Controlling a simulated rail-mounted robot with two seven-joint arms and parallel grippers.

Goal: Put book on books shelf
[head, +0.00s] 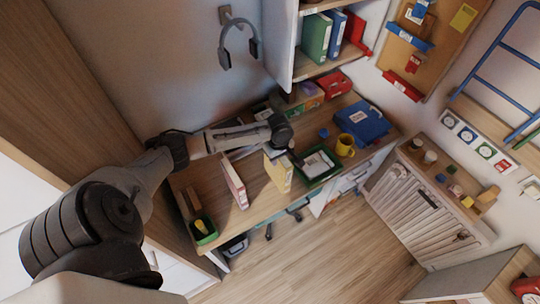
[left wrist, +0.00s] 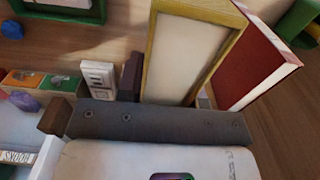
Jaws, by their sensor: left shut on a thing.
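A yellow book (head: 278,172) stands upright at the desk, just below my left gripper (head: 283,147). In the left wrist view, the yellow book (left wrist: 192,45) shows its yellow edges and cream face between the dark fingers of my left gripper (left wrist: 165,92), which is shut on it. A red book (head: 234,184) stands to its left on the desk; it also shows at the right of the left wrist view (left wrist: 258,62). The book shelf (head: 312,70) above the desk holds upright green, blue and red books (head: 336,35). My right gripper is not in view.
The desk (head: 210,178) also bears a green tray (head: 318,165), a yellow mug (head: 345,145), a blue case (head: 362,122) and a green box (head: 204,232) at its left front. Headphones (head: 240,42) hang on the wall. Floor (head: 320,250) in front is clear.

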